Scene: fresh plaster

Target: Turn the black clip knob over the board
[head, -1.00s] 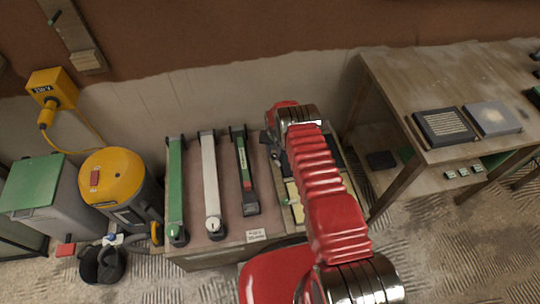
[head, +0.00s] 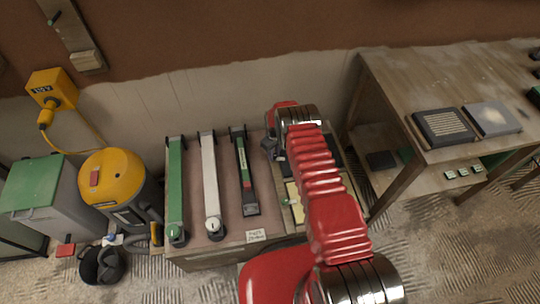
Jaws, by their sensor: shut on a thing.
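My red arm reaches down over the right end of the low bench. Only a dark grey part of my gripper (head: 273,150) shows at the left of the wrist. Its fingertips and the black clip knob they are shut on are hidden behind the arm. Part of the board area, with a pale yellow piece (head: 295,203) and a dark panel, shows beside and beneath the arm. How far the clip is turned cannot be seen.
A green bar (head: 176,190), a white bar (head: 210,180) and a dark green tool (head: 245,175) lie left on the bench (head: 225,228). A yellow vacuum (head: 112,175) stands further left. A wooden table (head: 390,80) stands at right.

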